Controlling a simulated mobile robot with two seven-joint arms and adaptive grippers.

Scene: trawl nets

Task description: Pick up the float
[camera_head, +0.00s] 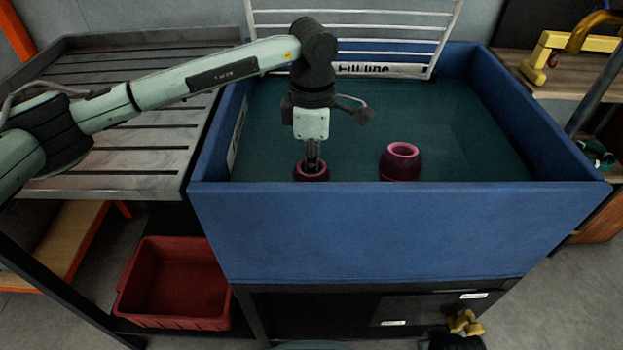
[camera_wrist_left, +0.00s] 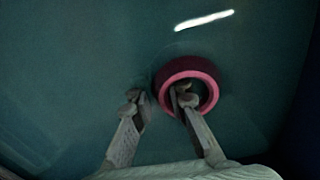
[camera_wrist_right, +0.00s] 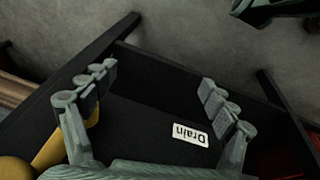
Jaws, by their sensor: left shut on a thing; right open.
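A dark magenta ring-shaped float (camera_head: 312,176) is in the blue tank, by its front wall. My left gripper (camera_head: 311,160) reaches down to it from above. In the left wrist view one finger is inside the opening of the float (camera_wrist_left: 207,76) and the other is outside on its left, so the gripper is shut on the float's wall. A second magenta float (camera_head: 403,164) stands to the right in the tank, apart from the gripper. Its lower part is hidden by the front wall. My right gripper (camera_wrist_right: 155,95) is open and empty in the right wrist view.
The blue tank wall (camera_head: 390,230) rises in front of the floats. A white rack (camera_head: 395,22) stands at the back. A slatted grey table (camera_head: 130,140) is on the left, with a red bin (camera_head: 175,285) below. A "Drain" label (camera_wrist_right: 190,134) is below my right gripper.

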